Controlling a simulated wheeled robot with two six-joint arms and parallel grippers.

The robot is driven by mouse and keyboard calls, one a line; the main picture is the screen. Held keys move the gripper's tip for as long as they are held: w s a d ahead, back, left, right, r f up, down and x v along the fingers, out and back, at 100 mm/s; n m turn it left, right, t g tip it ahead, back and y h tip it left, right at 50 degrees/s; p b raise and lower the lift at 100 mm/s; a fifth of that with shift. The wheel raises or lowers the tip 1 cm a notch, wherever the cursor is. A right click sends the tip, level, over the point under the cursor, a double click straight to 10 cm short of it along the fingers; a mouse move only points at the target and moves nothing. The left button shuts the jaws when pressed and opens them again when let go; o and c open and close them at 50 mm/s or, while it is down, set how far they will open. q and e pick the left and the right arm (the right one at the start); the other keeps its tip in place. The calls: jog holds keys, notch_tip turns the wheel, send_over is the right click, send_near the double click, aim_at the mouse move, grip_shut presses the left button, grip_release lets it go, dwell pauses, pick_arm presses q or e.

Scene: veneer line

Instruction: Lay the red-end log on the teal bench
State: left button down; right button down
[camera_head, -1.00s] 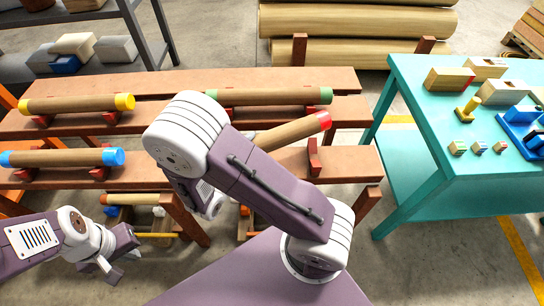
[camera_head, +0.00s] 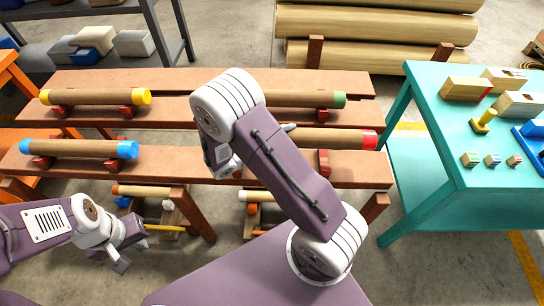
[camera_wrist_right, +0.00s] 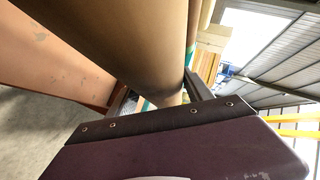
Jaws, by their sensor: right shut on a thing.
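The red-end log (camera_head: 335,139) is a brown cylinder with a red band at its right end. It lies nearly level in the picture over the front beam of the rack, in front of the green-end log; its left part is hidden behind my right arm. My right gripper is mostly hidden behind that arm in the head view. In the right wrist view a large brown log (camera_wrist_right: 130,35) runs up from the jaw, which is shut on it. The teal bench (camera_head: 432,135) stands at the right. My left gripper (camera_head: 130,255) hangs open and empty at the lower left.
The rack (camera_head: 180,172) holds yellow-end (camera_head: 95,97), blue-end (camera_head: 80,148) and green-end (camera_head: 310,99) logs. A red cradle (camera_head: 323,163) shows just below the red-end log; contact is unclear. Wooden blocks (camera_head: 467,89) and blue fixtures (camera_head: 535,130) occupy the bench's right part; its left strip is bare.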

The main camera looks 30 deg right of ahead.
jog(key=w+a+f, duration=0.2)
jog(key=a, duration=0.1)
jog(key=a+f+b, duration=0.1)
jog(key=a, duration=0.1)
jog(key=shift+w+a+f, duration=0.25)
jog(key=shift+w+f, duration=0.05)
jog(key=shift+w, duration=0.1)
jog(key=shift+f+b, duration=0.8)
jog(key=shift+f, duration=1.2)
jog(key=shift+c, duration=2.1)
grip_release()
